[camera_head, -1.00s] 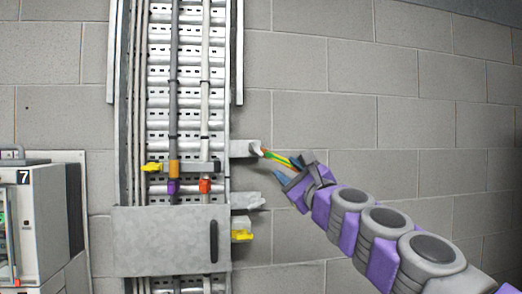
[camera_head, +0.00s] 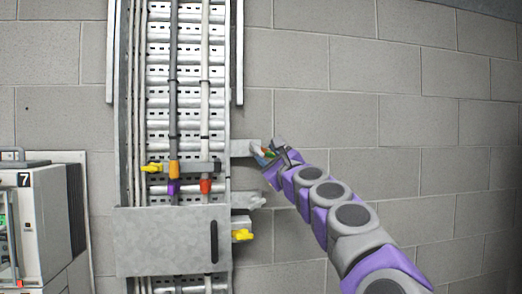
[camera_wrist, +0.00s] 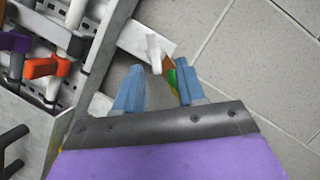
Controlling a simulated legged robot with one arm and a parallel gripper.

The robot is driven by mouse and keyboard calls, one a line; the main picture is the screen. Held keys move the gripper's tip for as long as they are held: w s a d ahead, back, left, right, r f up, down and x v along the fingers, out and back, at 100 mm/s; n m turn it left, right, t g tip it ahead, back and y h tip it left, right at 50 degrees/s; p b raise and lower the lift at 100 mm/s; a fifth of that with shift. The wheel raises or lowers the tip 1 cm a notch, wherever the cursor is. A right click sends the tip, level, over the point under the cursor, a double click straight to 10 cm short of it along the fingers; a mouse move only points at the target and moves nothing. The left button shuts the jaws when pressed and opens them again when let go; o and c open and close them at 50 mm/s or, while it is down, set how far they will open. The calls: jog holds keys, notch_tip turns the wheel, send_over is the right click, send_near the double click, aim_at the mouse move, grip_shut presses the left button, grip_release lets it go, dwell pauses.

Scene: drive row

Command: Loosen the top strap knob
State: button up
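A yellow knob (camera_head: 152,168) sits at the left end of a grey strap bar (camera_head: 197,167) that crosses two vertical cables. My gripper (camera_head: 268,155) is to the right of the cable ladder, at the end of a grey bracket and well apart from that knob. In the wrist view the two blue fingers (camera_wrist: 157,88) stand apart. A short green and orange piece with a white end (camera_wrist: 154,54) is beside the right finger; I cannot tell whether they touch. The yellow knob is not visible in the wrist view.
A second yellow knob (camera_head: 242,235) is on the right, below my gripper. A grey cover box (camera_head: 165,245) with a black handle hides the lower ladder. Purple (camera_head: 173,187) and red (camera_head: 205,186) fittings sit under the bar. A cabinet marked 7 (camera_head: 35,225) stands left.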

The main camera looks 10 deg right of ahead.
aim_at(258, 151)
jog(key=w+a, duration=0.1)
jog(key=w+a+r+p, duration=0.1)
jog(key=w, duration=0.1)
jog(key=shift+w+a, duration=0.15)
jog(key=shift+w, duration=0.1)
jog(key=shift+w+r, duration=0.15)
jog(key=shift+w, duration=0.15)
jog(key=shift+w+d, duration=0.15)
jog(key=shift+d, duration=0.1)
jog(key=shift+a, duration=0.2)
jog(key=c, duration=0.5)
grip_shut()
